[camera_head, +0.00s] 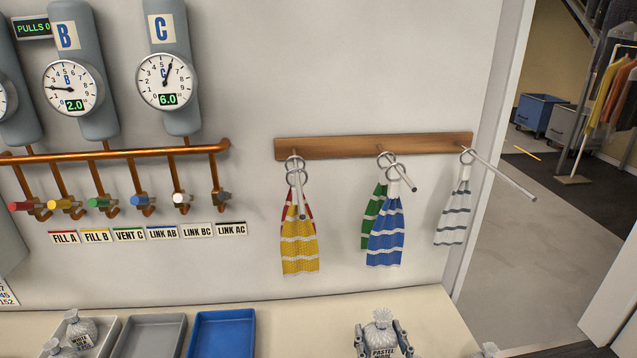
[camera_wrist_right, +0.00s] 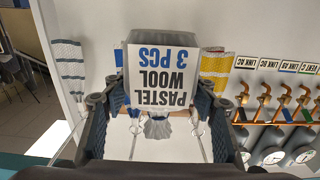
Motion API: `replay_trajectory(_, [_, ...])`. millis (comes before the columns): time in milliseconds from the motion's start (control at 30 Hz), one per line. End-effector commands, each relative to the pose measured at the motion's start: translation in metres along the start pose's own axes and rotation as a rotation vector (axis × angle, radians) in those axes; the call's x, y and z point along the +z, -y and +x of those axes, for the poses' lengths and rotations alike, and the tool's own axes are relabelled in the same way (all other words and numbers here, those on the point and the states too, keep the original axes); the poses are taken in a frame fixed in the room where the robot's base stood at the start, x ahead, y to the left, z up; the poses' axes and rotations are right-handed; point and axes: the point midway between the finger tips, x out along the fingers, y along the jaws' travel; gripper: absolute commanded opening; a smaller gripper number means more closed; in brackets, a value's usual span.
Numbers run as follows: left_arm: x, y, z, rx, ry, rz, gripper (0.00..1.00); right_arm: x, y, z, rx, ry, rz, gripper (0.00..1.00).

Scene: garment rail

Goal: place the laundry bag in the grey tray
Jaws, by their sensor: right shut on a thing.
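The laundry bag (camera_head: 380,320) is pale grey with a gathered top, at the bottom right of centre in the head view. In the right wrist view the bag (camera_wrist_right: 161,76) shows upside down, its label reading "PASTEL WOOL 3 PCS". My right gripper (camera_head: 383,331) is shut on it, with a dark finger on either side. The bag is upright; its lower part is cut off in the head view. The grey tray (camera_head: 157,321) is to the left, between a white tray and a blue tray, and its visible part is empty. My left gripper is out of view.
The white tray (camera_head: 112,326) holds bags, one labelled white (camera_head: 80,330). The blue tray (camera_head: 223,317) looks empty. Another bag top (camera_head: 490,350) shows at the lower right. Striped cloths (camera_head: 300,246) hang from a wooden rail (camera_head: 345,146) behind. The counter (camera_head: 300,325) is clear between blue tray and gripper.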

Motion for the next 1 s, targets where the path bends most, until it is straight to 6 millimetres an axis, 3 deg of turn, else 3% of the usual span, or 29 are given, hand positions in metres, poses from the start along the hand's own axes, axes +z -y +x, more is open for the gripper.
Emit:
replay_trajectory(267, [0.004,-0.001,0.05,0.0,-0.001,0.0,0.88,0.029,0.001,-0.071,0.008,0.003,0.0,0.23])
replay_trajectory(400, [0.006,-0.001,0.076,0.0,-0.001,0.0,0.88,0.032,-0.002,-0.114,0.018,0.003,0.002,0.22])
replay_trajectory(600, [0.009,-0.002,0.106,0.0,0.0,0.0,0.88,0.024,-0.007,-0.161,0.034,0.002,0.001,0.22])
replay_trajectory(800, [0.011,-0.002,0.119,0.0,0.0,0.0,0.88,0.013,-0.011,-0.184,0.045,0.0,0.001,0.22])
replay_trajectory(1000, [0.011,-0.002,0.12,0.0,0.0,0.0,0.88,0.007,-0.011,-0.189,0.047,-0.001,0.002,0.22])
